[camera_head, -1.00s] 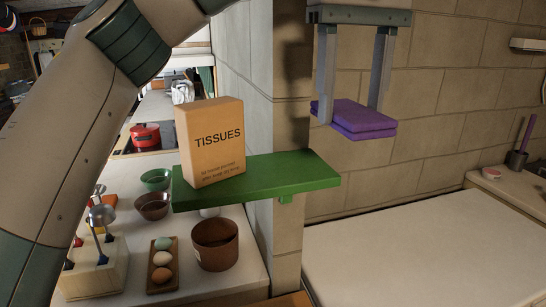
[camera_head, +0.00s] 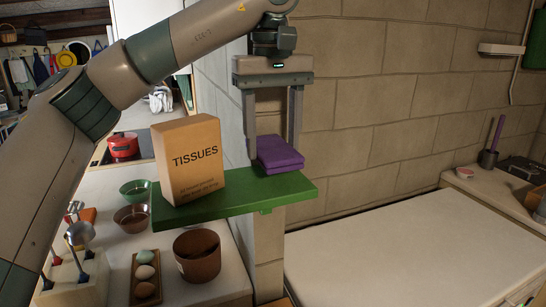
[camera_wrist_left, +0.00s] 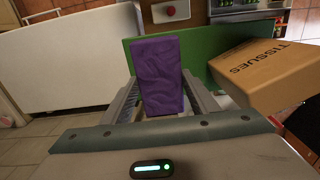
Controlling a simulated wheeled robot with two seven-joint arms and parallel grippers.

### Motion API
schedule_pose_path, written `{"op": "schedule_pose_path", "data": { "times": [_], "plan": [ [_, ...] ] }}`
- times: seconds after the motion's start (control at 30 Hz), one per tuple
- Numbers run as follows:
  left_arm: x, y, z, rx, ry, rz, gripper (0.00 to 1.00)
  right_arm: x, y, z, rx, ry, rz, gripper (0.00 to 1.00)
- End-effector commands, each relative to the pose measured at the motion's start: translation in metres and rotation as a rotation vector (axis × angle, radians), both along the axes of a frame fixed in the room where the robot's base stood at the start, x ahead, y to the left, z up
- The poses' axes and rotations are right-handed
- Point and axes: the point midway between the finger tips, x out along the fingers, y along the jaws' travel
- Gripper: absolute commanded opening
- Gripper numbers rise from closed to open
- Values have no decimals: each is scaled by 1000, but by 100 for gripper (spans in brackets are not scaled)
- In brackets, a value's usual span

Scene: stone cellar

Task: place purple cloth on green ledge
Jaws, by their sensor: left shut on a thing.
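The folded purple cloth (camera_head: 279,153) is between the fingers of my left gripper (camera_head: 272,160), which is shut on it. In the head view the cloth is at the right part of the green ledge (camera_head: 236,200), right of the tissue box. I cannot tell whether its underside touches the ledge. In the left wrist view the cloth (camera_wrist_left: 158,75) lies between the two fingers, with the green ledge (camera_wrist_left: 200,52) behind it. My right gripper is not in view.
An orange tissue box (camera_head: 190,160) stands on the ledge's left part, close to my left gripper. Below are bowls, an egg tray (camera_head: 146,278) and a brown pot (camera_head: 197,255). A white surface (camera_head: 410,245) at right is clear. A block wall stands behind.

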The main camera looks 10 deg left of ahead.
Motion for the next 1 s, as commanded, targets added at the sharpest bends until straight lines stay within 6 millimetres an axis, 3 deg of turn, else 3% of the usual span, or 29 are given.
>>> {"op": "schedule_pose_path", "data": {
  "times": [0.2,0.57,0.97,1.0],
  "plan": [
    [0,0,-4,0,1,-1,33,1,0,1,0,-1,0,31],
    [0,0,-38,0,0,0,33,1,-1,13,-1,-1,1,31],
    [0,0,-43,-1,-1,0,33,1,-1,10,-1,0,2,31],
    [0,0,-43,-1,-1,0,59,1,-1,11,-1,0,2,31]
  ]
}}
